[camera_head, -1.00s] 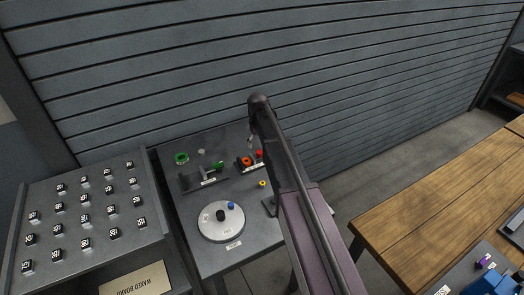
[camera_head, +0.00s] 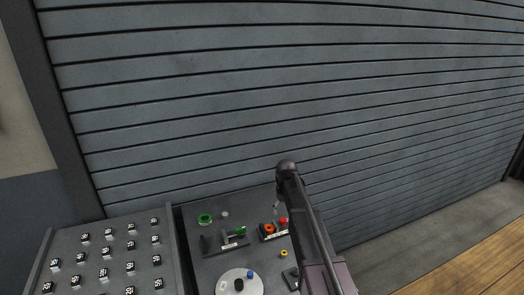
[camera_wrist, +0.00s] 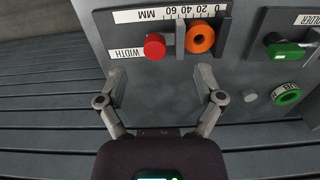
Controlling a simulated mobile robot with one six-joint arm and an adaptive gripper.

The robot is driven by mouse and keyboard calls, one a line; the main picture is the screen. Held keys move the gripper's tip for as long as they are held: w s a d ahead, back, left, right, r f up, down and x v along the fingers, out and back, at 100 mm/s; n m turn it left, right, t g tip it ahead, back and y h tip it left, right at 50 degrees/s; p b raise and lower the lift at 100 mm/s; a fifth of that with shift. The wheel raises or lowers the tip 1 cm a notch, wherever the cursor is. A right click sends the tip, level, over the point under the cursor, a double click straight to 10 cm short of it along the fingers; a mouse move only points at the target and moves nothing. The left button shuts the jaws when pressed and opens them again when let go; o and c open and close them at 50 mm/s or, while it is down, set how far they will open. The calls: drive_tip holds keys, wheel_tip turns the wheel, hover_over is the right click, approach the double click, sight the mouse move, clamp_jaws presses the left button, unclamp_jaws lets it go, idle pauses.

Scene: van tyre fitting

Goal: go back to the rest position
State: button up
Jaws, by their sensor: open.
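My gripper (camera_wrist: 160,82) is open and empty in the wrist view, its two fingers spread apart. Beyond it are a red knob (camera_wrist: 155,46) and an orange ring (camera_wrist: 200,38) on the block with the width scale (camera_wrist: 145,15). I cannot tell how far the fingertips are from them. In the head view my arm reaches up from the lower right over the grey table (camera_head: 190,224); the fingers are too small there to make out.
A white disc (camera_head: 228,288) with knobs, a green ring (camera_head: 205,218) and a green-handled holder (camera_head: 240,230) are on the table. A rack of marked cubes (camera_head: 65,245) stands left. A slatted wall (camera_head: 300,90) rises behind. A wooden bench (camera_head: 480,275) is at right.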

drive_tip(key=s+d+m, duration=0.2)
drive_tip(key=s+m, duration=0.1)
drive_tip(key=s, duration=2.3)
drive_tip(key=shift+s+d, duration=0.2)
drive_tip(key=shift+d, duration=0.15)
